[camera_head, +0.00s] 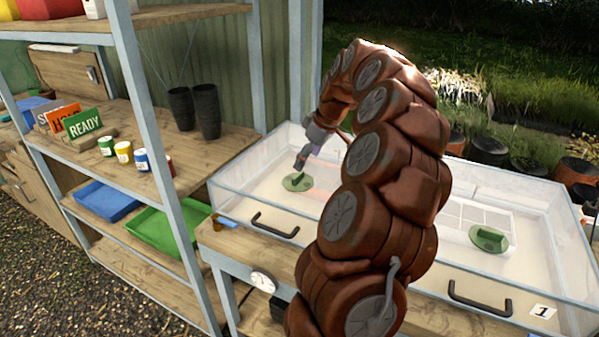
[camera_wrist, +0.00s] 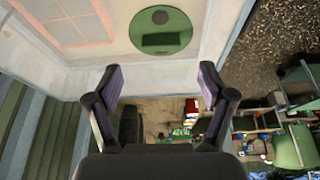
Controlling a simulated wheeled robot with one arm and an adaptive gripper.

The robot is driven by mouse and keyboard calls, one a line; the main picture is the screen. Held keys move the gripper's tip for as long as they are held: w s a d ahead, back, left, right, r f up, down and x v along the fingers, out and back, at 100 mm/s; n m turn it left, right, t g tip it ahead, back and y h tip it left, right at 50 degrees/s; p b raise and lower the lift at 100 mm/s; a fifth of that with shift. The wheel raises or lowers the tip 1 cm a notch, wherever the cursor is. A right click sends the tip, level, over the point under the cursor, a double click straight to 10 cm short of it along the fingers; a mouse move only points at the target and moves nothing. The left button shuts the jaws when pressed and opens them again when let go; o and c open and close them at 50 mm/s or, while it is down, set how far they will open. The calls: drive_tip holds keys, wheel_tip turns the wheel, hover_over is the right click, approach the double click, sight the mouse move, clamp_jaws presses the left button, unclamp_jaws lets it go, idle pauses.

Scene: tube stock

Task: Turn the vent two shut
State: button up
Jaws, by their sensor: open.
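Two round green vents sit on the clear-walled box: a left vent (camera_head: 298,183) and a right vent (camera_head: 488,238). A tag reading "1" is at the box's right front corner, on the right vent's side; no number is readable by the left vent. My gripper (camera_head: 301,163) is just above or at the left vent, partly covering it; contact cannot be told. In the wrist view, a green vent (camera_wrist: 160,42) with a dark slot and a small dark round spot lies beyond the fingertips. My gripper (camera_wrist: 161,72) is open with nothing between its fingers.
The clear box (camera_head: 235,205) has dark front handles (camera_head: 275,226) and stands on a wooden bench. A shelf rack (camera_head: 150,110) at left holds dark pots, small jars, signs, and blue and green trays. A dial (camera_head: 262,281) is below the bench's front edge. My arm hides the box's middle.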

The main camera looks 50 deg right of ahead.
sight(299, 175)
drive_tip(key=shift+p+x, duration=0.8)
drive_tip(key=shift+x, duration=2.35)
drive_tip(key=shift+a, duration=0.1)
drive_tip(key=c, duration=1.2)
